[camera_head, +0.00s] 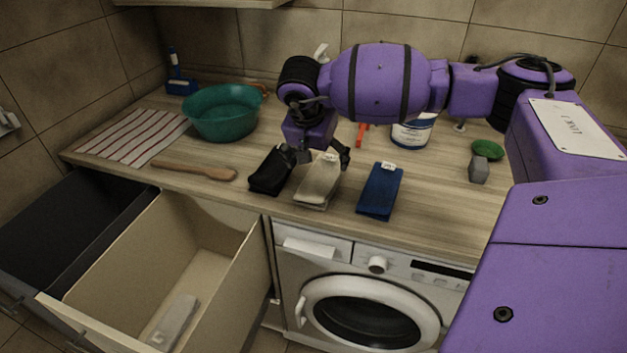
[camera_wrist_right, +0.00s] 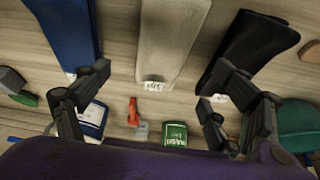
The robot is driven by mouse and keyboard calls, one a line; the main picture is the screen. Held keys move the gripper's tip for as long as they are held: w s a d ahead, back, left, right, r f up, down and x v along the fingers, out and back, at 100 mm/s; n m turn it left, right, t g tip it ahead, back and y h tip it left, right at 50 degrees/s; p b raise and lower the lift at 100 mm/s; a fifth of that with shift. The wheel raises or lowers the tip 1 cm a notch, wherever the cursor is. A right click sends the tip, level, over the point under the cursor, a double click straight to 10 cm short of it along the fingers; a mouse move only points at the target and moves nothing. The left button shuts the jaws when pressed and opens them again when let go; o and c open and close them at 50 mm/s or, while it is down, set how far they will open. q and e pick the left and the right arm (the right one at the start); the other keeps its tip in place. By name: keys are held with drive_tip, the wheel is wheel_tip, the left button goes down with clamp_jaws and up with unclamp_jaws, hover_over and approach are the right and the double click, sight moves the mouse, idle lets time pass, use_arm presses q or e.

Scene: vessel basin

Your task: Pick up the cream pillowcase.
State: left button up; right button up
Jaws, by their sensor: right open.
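The cream pillowcase (camera_head: 318,185) lies folded on the wooden counter, between a black folded cloth (camera_head: 268,176) and a blue folded cloth (camera_head: 380,191). My right gripper (camera_head: 322,162) is above its far end. In the right wrist view the cream pillowcase (camera_wrist_right: 170,40) shows a white tag and lies between the spread fingers of my right gripper (camera_wrist_right: 155,88), which is open and empty. The blue cloth (camera_wrist_right: 65,30) and black cloth (camera_wrist_right: 250,45) lie to either side of it. My left gripper is not in view.
A teal basin (camera_head: 221,112), striped towel (camera_head: 132,134) and wooden spoon (camera_head: 195,171) lie to the left. Below are an open drawer (camera_head: 205,225) and a washing machine (camera_head: 375,290).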

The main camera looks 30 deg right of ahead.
sight(322, 173)
drive_tip(key=shift+w+a+f, duration=0.1)
drive_tip(key=shift+w+f, duration=0.05)
drive_tip(key=x, duration=0.7)
drive_tip(key=shift+f+p, duration=0.35)
drive_tip(key=shift+f, duration=0.05)
drive_tip(key=c, duration=1.4)
drive_tip(key=shift+c, duration=0.2)
drive_tip(key=shift+r, duration=0.15)
